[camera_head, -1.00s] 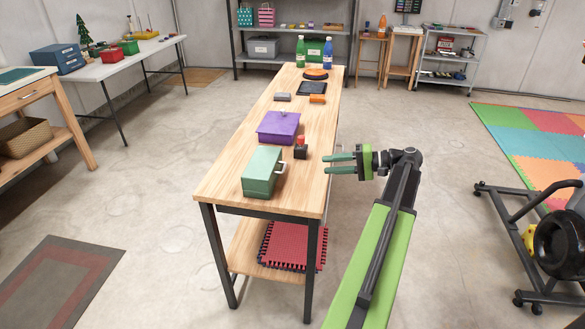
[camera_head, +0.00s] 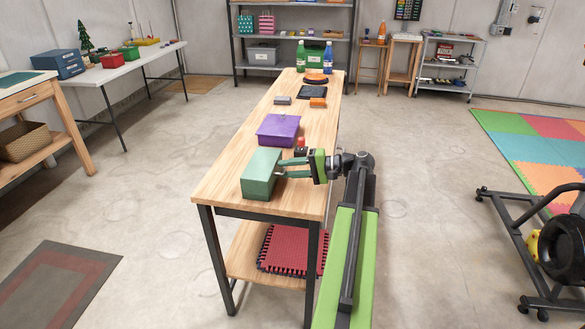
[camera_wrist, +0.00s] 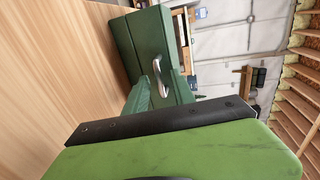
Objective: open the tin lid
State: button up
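The green tin (camera_head: 261,174) stands shut near the front of the wooden workbench (camera_head: 222,183). In the wrist view the tin (camera_wrist: 150,40) fills the upper middle, with its silver handle (camera_wrist: 160,78) on the side facing me. My gripper (camera_head: 285,167) reaches in from the right at the tin's handle side, fingers apart. In the wrist view a green finger (camera_wrist: 138,98) lies close beside the handle; the other finger is not clear. I cannot tell whether either finger touches the handle.
A purple box (camera_head: 278,129) stands just behind the tin, with a small red-topped item (camera_head: 301,142) beside it. Grey and orange blocks, a dark tray and bottles stand farther back. The front bench corner is bare. An exercise machine (camera_head: 555,245) stands at the right.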

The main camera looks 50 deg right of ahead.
grip_shut()
dwell(1.2)
